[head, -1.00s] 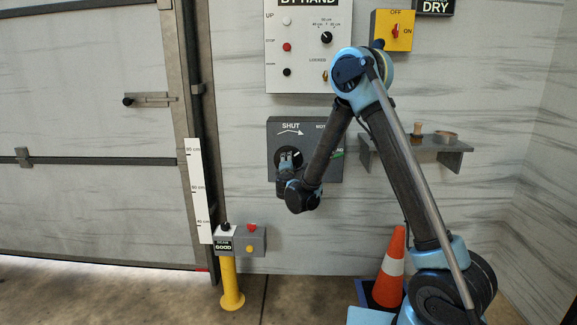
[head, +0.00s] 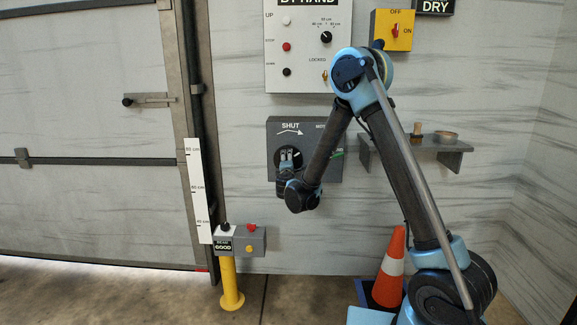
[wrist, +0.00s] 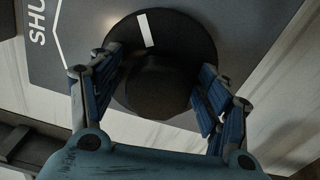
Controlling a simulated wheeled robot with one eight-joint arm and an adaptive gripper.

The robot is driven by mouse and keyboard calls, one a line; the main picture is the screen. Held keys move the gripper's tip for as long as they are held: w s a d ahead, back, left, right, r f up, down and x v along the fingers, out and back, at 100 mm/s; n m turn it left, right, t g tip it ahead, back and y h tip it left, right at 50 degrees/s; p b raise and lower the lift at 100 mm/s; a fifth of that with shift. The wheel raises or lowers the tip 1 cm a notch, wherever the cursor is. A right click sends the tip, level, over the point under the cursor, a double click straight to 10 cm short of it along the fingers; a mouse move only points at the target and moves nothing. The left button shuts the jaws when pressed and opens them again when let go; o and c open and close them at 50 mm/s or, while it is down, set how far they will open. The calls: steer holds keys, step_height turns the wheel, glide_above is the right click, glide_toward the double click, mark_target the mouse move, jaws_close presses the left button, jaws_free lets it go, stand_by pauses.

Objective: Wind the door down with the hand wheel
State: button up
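The hand wheel is a black disc with a white mark and a protruding dark hub (wrist: 158,88). It sits on a dark grey box (head: 325,131) marked SHUT with an arrow, on the wall right of the door. My gripper (head: 287,158) is at the wheel. In the wrist view my gripper (wrist: 158,82) has its blue-padded fingers spread on either side of the hub; a small gap seems to show at the right, and contact at the left is unclear. The grey door (head: 85,205) fills the left, its lower edge near the floor with light beneath.
A white scale (head: 199,190) with cm marks stands beside the door. A yellow post (head: 229,285) carries a small grey box marked GOOD. A control panel (head: 305,50) is above the wheel. A shelf (head: 450,156) and an orange cone (head: 391,270) are at right.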

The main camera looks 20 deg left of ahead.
steer(key=shift+s, duration=0.15)
steer(key=v, duration=1.1)
steer(key=shift+s, duration=0.35)
steer(key=shift+d+f, duration=0.1)
steer(key=shift+d, duration=0.1)
